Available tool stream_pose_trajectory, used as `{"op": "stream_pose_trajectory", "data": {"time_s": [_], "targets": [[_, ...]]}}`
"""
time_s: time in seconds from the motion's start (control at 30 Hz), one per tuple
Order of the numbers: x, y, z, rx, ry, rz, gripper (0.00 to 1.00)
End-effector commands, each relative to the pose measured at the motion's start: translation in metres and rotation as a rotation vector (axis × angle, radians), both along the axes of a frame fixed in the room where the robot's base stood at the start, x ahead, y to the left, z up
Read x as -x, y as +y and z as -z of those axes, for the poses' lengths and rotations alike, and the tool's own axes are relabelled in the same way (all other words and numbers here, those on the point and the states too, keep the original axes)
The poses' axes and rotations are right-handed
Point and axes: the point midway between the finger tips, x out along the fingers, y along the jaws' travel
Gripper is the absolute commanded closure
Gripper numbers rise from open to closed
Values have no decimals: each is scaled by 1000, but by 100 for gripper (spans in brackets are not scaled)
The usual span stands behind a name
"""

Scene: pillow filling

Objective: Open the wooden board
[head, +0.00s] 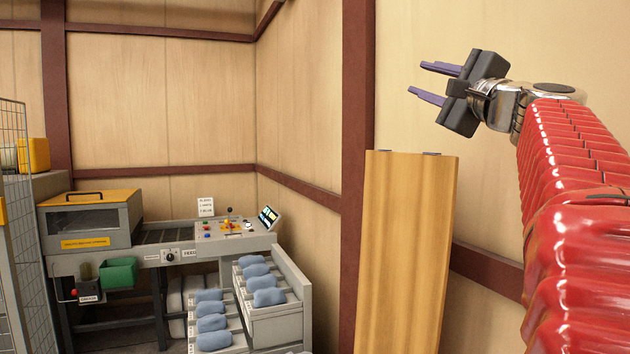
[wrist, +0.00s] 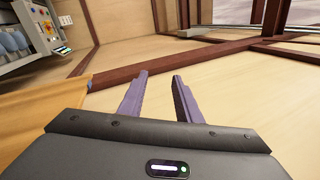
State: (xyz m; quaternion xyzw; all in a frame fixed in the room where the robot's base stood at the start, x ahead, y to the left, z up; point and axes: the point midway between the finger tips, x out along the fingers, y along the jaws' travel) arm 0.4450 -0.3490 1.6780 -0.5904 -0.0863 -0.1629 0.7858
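The wooden board (head: 405,250) stands upright in front of the wall, right of centre in the head view, with two small dark pieces on its top edge. Its lower end is cut off by the frame. My gripper (head: 424,82) is above the board's top edge, apart from it, with its purple fingers pointing left. In the wrist view the two fingers (wrist: 158,80) are spread with nothing between them. An orange-brown surface at the left of that view, probably the board (wrist: 40,112), lies beside the gripper.
A machine bench with a control panel (head: 228,228) stands at the left. Grey trays (head: 275,312) hold several blue rolled pieces (head: 269,297). A green bin (head: 118,271) hangs on the bench. A wire mesh fence (head: 22,200) is at the far left. A dark red post (head: 356,130) runs up behind the board.

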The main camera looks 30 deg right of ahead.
Motion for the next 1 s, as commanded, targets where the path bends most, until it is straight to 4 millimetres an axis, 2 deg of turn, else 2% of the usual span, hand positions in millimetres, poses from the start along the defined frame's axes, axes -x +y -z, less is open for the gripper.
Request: {"op": "stream_pose_trajectory", "data": {"time_s": [0.17,0.37,0.5,0.7,0.9,1.0], "targets": [[16,-26,-10,-26,-44,19,69],[27,-50,8,-31,-27,31,69],[29,-66,44,-18,39,34,69],[32,-77,103,5,152,21,69],[41,-83,175,23,279,-14,69],[45,-82,201,29,323,-33,69]]}}
